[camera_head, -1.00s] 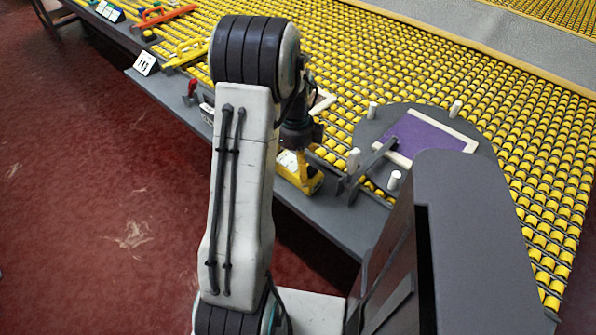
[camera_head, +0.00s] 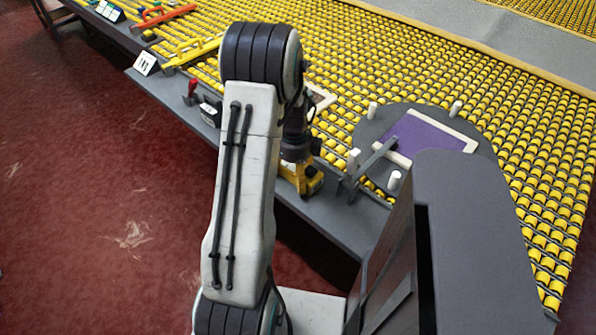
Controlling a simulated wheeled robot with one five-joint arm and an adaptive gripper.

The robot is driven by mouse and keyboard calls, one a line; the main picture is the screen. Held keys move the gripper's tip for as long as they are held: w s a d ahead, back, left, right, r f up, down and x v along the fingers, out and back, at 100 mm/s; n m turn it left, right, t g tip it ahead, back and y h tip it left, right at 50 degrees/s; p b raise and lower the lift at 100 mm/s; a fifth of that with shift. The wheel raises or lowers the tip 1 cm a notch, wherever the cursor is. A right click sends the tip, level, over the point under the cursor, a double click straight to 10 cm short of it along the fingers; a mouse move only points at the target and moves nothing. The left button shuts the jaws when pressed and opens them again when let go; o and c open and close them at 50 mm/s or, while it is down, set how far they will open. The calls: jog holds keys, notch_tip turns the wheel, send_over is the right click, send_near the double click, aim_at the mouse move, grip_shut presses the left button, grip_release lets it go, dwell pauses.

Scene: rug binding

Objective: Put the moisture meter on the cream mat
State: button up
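A yellow and dark block (camera_head: 302,180), which looks like the moisture meter, is at the grey front ledge below my wrist. My gripper (camera_head: 299,163) points down at it, touching or just over it. The fingers are too small and hidden to tell whether they are open or shut on it. A cream-edged flat piece (camera_head: 323,97) lies on the yellow rollers behind my arm, partly hidden; I cannot tell surely that it is the cream mat. A purple panel with a cream border (camera_head: 432,137) lies on a round grey plate to the right.
The round grey plate (camera_head: 372,130) carries several white pegs and a grey bar (camera_head: 371,160). A red-handled tool (camera_head: 191,88) and a dark box (camera_head: 209,113) stand left of my arm, near a numbered card (camera_head: 145,63). Yellow bars lie farther left. Rollers at right are clear.

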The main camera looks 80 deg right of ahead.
jog(key=c, duration=0.6)
jog(key=shift+r, duration=0.1)
